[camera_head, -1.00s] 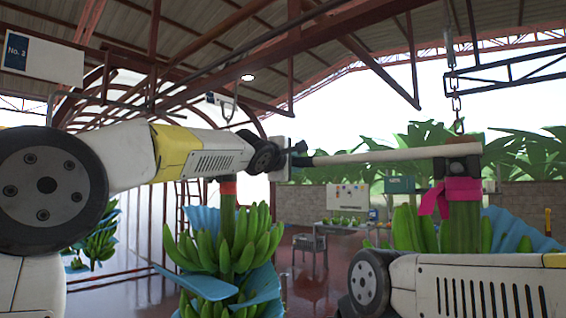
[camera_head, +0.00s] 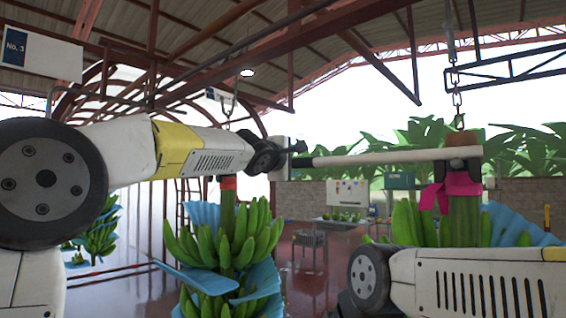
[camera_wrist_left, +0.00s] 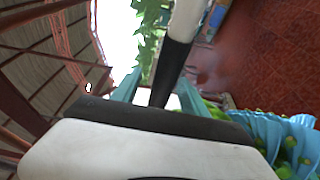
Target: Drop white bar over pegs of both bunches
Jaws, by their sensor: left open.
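The white bar (camera_head: 390,157) runs nearly level across the head view, its dark left end (camera_head: 305,162) at my left gripper (camera_head: 299,153). The gripper is open; in the left wrist view the bar's dark end (camera_wrist_left: 171,75) lies between its teal fingers (camera_wrist_left: 160,92). The bar's right end crosses in front of the right bunch's stem (camera_head: 462,222), just above a pink ribbon (camera_head: 455,190). A dark fitting there is mostly hidden by the bar. The left bunch (camera_head: 228,240) hangs below my left forearm, with a red band on its stem. Its peg is hidden. My right gripper is out of view.
My right arm (camera_head: 470,285) crosses the lower right, in front of the right bunch. A chain and hook (camera_head: 458,110) hang above the right stem. A table (camera_head: 340,225) stands far back. Another bunch (camera_head: 103,235) hangs at far left.

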